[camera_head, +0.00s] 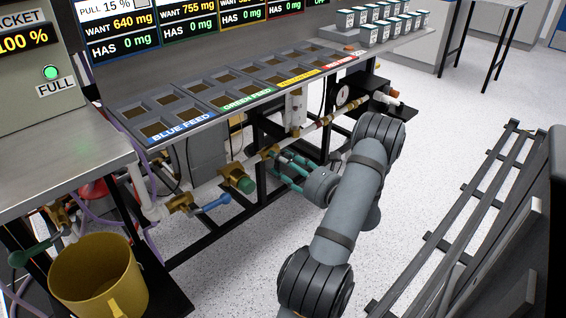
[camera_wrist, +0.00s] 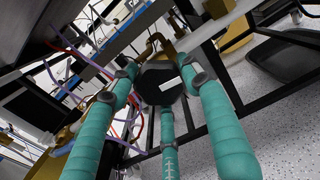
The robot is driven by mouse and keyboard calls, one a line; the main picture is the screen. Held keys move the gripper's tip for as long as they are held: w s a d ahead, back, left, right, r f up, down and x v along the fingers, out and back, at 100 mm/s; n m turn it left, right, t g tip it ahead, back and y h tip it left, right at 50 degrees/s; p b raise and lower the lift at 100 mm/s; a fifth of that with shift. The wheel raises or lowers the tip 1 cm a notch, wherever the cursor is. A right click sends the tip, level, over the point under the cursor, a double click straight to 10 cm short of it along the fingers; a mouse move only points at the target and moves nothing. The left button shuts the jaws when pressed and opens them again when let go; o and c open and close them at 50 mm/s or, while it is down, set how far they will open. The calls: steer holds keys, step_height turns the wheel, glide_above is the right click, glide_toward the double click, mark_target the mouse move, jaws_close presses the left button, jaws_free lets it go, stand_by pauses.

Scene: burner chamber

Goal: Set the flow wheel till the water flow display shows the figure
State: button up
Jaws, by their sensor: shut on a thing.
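The flow wheel appears to be the dark round knob with a white mark (camera_wrist: 154,92) in the wrist view, on brass pipework below the feed bench. My gripper (camera_head: 284,163) has teal fingers closed around its rim; they also surround it in the wrist view (camera_wrist: 161,95). In the head view the fingers mostly hide the wheel. I see no display labelled water flow. A display at upper left, under a partly cut-off label ending in "CKET", reads 100 % (camera_head: 24,40).
The feed bench (camera_head: 190,120) overhangs the pipe. A yellow bucket (camera_head: 97,275) stands at lower left. A black rail frame (camera_head: 450,225) lies at right.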

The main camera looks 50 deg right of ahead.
steer(key=shift+c, duration=1.3)
steer(key=shift+d+m+p, duration=0.1)
steer(key=shift+m+p, duration=0.3)
steer(key=shift+p, duration=0.05)
steer(key=m+p, duration=0.2)
steer(key=p, duration=0.1)
steer(key=shift+r, duration=0.15)
steer(key=m+p, duration=0.2)
steer(key=shift+m, duration=0.4)
steer(key=shift+a+f+m+p, duration=0.2)
steer(key=shift+f+m+p, duration=0.05)
steer(key=shift+m+p, duration=0.75)
steer(key=shift+m, duration=0.3)
steer(key=o, duration=0.8)
steer(key=shift+f, duration=0.1)
steer(key=o, duration=0.3)
